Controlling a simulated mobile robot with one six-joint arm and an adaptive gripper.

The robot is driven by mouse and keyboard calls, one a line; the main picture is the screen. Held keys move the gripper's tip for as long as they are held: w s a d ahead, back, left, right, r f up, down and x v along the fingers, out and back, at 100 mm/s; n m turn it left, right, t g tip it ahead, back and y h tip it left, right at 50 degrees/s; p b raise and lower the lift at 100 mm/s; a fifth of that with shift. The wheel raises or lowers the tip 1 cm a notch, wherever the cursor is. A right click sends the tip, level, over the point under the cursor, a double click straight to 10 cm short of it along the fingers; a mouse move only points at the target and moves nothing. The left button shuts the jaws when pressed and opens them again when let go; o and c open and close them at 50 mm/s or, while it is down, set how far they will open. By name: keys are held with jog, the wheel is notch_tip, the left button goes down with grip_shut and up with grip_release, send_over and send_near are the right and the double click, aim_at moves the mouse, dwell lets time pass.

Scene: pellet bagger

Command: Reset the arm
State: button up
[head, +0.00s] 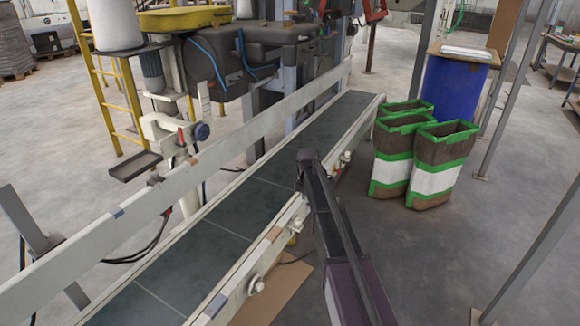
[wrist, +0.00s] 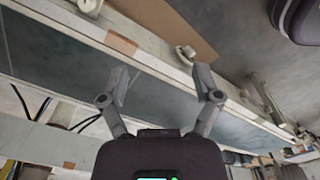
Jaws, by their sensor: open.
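My gripper (wrist: 161,82) shows in the wrist view with its two fingers spread wide and nothing between them. The conveyor's dark belt (wrist: 60,50) and pale side rail lie beyond the fingers. In the head view my dark arm reaches up from the bottom right to the near rail of the conveyor (head: 225,215). The arm's far end is over or beside that rail, and the gripper itself is hidden there. The visible stretch of belt is empty.
Several brown, white and green bags (head: 436,160) stand right of the conveyor, before a blue drum (head: 456,90). Grey slanted posts (head: 535,250) stand at right. The bagging machine (head: 240,55) and yellow ladder (head: 105,80) are behind the conveyor.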

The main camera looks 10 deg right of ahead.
jog(key=s+m, duration=1.8)
jog(key=s, duration=1.1)
notch_tip(320, 180, up, 20)
jog(key=p, duration=1.9)
jog(key=shift+w+f+p, duration=0.15)
jog(key=shift+w+p, duration=0.05)
jog(key=shift+p, duration=0.2)
